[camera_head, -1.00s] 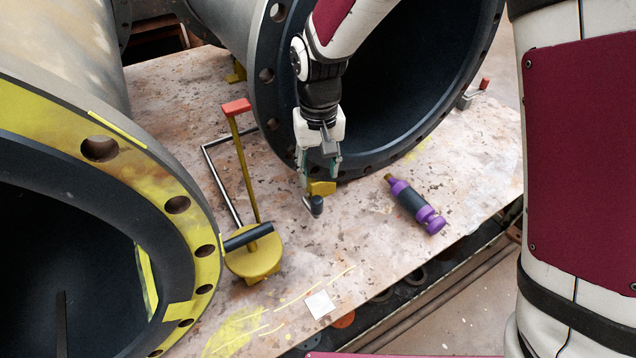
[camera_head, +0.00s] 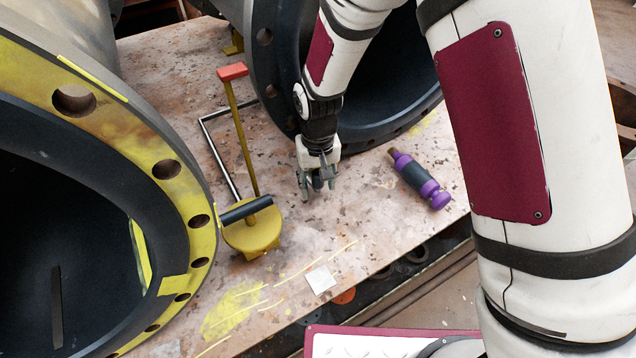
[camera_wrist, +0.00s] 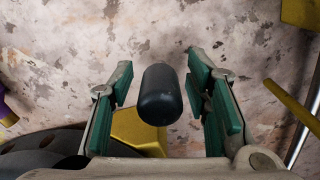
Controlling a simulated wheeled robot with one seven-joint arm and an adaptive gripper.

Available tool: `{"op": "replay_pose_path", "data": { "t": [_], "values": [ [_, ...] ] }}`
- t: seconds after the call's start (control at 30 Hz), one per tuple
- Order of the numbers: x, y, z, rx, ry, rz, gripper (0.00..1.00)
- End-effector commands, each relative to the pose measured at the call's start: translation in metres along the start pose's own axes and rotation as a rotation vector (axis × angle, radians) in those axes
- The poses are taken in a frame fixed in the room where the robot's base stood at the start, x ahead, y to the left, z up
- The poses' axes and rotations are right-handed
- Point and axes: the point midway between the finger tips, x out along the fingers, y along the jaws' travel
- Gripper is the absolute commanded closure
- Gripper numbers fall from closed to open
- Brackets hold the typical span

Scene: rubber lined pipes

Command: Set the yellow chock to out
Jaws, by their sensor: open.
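The yellow chock (camera_wrist: 135,128) shows low in the wrist view, beside the dark pipe flange, partly hidden by my gripper and a black rounded handle. That handle (camera_wrist: 162,95) stands between the green-padded fingers, with a gap on each side. My gripper (camera_wrist: 163,84) is open around the handle, not closed on it. In the head view my gripper (camera_head: 317,184) points down in front of the right pipe's rim, and it and the arm hide the chock there.
A yellow disc (camera_head: 252,236) with a black bar and a red-tipped lever (camera_head: 240,130) stands left of my gripper. A purple and black tool (camera_head: 417,178) lies to the right. Large flanged pipes (camera_head: 185,165) flank the slab. A white square (camera_head: 320,279) lies near the front edge.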

Motion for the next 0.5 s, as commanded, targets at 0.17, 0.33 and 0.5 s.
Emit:
{"op": "replay_pose_path", "data": {
  "t": [0.17, 0.33, 0.5],
  "values": [
    [0.0044, 0.0001, 0.0003, 0.000, -0.001, 0.000, 0.56],
    [0.0041, 0.0000, 0.0003, 0.000, -0.001, 0.000, 0.56],
    [0.0039, 0.0000, 0.0002, 0.000, 0.000, 0.000, 0.92]
  ]
}}
